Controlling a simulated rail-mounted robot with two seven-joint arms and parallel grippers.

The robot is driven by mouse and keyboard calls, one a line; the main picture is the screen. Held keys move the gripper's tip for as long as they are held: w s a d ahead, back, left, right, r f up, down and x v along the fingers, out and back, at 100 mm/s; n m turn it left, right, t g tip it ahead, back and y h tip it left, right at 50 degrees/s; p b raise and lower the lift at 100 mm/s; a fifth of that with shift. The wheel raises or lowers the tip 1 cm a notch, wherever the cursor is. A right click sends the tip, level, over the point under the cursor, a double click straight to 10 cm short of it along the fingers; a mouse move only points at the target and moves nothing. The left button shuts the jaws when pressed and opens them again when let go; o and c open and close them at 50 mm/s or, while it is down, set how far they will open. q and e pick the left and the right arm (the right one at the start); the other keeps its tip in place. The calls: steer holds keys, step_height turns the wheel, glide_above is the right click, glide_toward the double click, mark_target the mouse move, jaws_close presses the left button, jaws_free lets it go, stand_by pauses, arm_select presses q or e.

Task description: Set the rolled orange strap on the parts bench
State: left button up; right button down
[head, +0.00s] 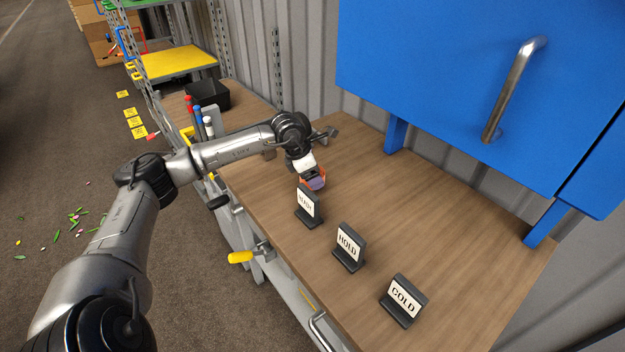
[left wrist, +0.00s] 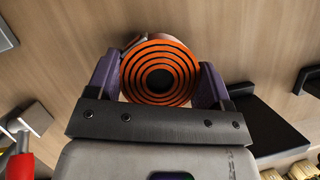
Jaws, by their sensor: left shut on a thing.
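The rolled orange strap (left wrist: 160,74) shows end-on in the left wrist view, an orange and black spiral with a dark hole at its centre. My left gripper (left wrist: 160,80) is shut on it, with one purple finger on each side. In the head view, my left gripper (head: 312,178) is low over the wooden bench (head: 420,218), behind the leftmost sign. A bit of the orange strap (head: 304,182) shows at the fingers. I cannot tell whether the strap touches the bench top. My right gripper is not in view.
Three black sign stands are on the bench: a partly readable one (head: 308,207), HOLD (head: 348,247) and COLD (head: 402,299). A blue cabinet (head: 440,90) with a metal handle overhangs the back. A black bin (head: 208,94) stands at far left. The bench's right part is clear.

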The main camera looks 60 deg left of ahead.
arm_select(q)
steer(key=shift+f, duration=0.6)
steer(key=shift+f, duration=0.2)
steer(key=o, duration=1)
steer(key=shift+s+r, duration=0.15)
steer(key=shift+r, duration=0.35)
steer(key=shift+p+v, duration=1.2)
steer(key=shift+v, duration=4.5)
